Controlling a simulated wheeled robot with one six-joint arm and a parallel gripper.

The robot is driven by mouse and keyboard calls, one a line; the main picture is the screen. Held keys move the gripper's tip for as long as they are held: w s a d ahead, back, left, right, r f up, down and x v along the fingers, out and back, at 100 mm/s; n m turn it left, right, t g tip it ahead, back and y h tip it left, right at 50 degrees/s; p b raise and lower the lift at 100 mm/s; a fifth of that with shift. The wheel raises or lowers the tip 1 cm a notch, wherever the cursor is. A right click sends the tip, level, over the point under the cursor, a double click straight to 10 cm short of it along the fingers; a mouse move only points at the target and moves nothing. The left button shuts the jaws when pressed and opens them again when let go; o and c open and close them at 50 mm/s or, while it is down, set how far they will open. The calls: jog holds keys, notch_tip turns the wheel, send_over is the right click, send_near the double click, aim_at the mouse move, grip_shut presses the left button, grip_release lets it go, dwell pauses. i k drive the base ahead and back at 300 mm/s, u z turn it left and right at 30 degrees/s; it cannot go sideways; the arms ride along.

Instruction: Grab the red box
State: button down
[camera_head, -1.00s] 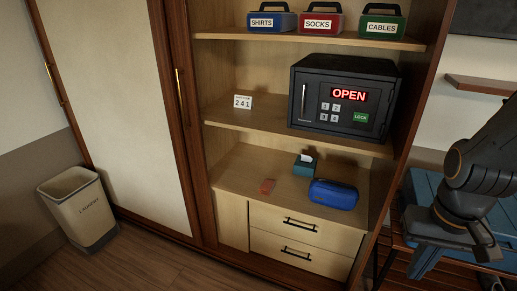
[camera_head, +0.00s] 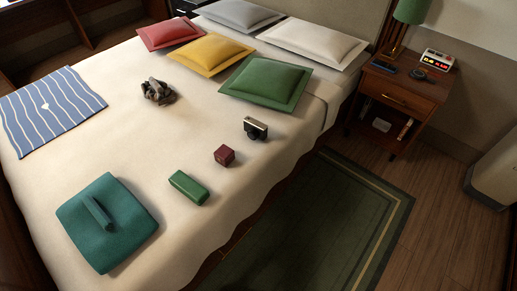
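A small dark red box (camera_head: 224,156), shaped like a cube, sits on the cream bedspread near the bed's right edge. It stands between a green block (camera_head: 188,188) and a small camera (camera_head: 255,129), apart from both. My gripper is not in view.
The bed (camera_head: 110,120) also holds red (camera_head: 169,33), yellow (camera_head: 211,53) and green (camera_head: 265,84) cushions, a striped blue cloth (camera_head: 50,108), a dark crumpled item (camera_head: 158,92) and a teal folded item (camera_head: 107,222). A nightstand (camera_head: 406,95) stands at right. The rug (camera_head: 315,225) is clear.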

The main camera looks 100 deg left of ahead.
aim_at(224, 155)
jog(key=u, duration=3.05)
jog(key=i, duration=0.35)
jog(key=u, duration=0.85)
